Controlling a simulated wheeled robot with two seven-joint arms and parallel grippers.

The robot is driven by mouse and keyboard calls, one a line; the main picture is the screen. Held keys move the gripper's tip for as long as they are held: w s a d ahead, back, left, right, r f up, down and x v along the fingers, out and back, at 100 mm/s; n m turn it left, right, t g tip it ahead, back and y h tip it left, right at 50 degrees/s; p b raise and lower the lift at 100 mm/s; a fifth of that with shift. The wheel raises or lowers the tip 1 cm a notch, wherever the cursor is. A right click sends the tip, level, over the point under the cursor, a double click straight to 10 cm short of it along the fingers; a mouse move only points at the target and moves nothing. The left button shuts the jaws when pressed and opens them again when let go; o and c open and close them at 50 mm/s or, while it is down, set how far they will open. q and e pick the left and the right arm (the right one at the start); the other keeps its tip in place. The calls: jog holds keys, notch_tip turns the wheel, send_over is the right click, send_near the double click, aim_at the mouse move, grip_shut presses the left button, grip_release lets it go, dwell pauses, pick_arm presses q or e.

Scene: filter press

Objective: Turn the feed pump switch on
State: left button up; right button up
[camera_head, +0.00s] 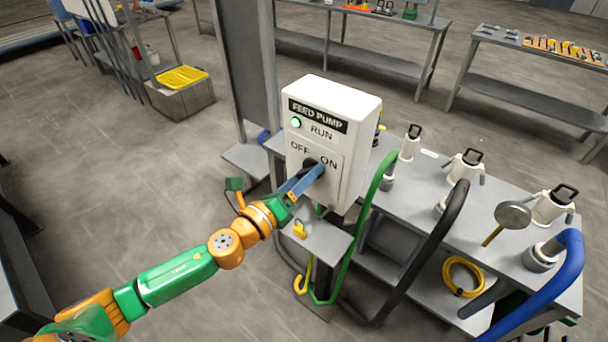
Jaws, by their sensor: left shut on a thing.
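The white feed pump box (333,115) stands upright in the middle of the head view, labelled FEED PUMP and RUN. Its RUN lamp (296,123) glows green. Below it are the OFF and ON marks and the dark switch knob (309,163). My left gripper (311,176) is at the knob, its blue fingers shut on it. The fingers hide much of the knob, and I cannot tell exactly where its handle points. My right gripper is out of view.
A grey bench (413,183) to the right carries several white-topped fittings with green, black and blue hoses. A yellow hose coil (463,276) lies on its lower shelf. A grey bin with a yellow top (181,78) stands at the back left.

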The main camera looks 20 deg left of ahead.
pick_arm(q)
jog(key=o, duration=1.4)
jog(key=shift+w, duration=0.1)
jog(key=b+v, duration=0.3)
jog(key=v, duration=0.4)
